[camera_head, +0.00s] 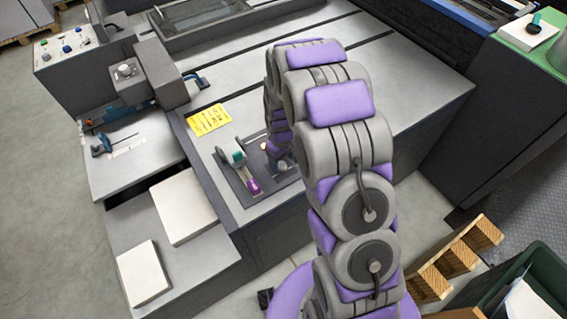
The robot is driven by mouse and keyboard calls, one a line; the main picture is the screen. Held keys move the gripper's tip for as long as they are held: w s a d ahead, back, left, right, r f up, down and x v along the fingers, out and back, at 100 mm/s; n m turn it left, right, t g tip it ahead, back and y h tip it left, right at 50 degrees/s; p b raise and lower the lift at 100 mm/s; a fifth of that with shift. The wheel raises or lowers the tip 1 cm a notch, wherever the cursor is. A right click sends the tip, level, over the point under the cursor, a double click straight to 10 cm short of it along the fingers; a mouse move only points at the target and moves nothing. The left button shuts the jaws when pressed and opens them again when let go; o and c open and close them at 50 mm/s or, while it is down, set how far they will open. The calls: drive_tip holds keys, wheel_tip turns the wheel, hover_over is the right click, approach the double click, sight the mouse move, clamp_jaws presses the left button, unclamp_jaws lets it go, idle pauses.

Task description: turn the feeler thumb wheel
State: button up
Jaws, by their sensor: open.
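I cannot tell for sure which part is the feeler thumb wheel. A dark panel (231,177) on the grey machine top carries a pale, rounded part with a teal face (234,153) and a magenta-tipped piece (253,186). On the left shelf, a small blue fitting with a thin rod (102,145) stands by a white label strip. My purple and grey arm rises from the bottom, bends over and drops behind itself toward the panel's right side.
A yellow notice (208,120) lies on the machine top behind the panel. White stacks (183,207) sit at the lower left. A button console (66,48) is at the upper left. A wooden pallet (458,262) and green bin (545,265) stand at the lower right.

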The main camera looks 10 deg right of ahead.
drive_tip(key=shift+a+f, duration=0.8)
drive_tip(key=shift+a, duration=0.1)
drive_tip(key=shift+d, duration=1.05)
drive_tip(key=shift+c, duration=1.5)
drive_tip(key=shift+a, duration=0.7)
drive_tip(key=c, duration=0.5)
drive_tip(key=shift+s+d, duration=0.1)
drive_tip(key=shift+d, duration=0.1)
drive_tip(key=shift+c, duration=1.3)
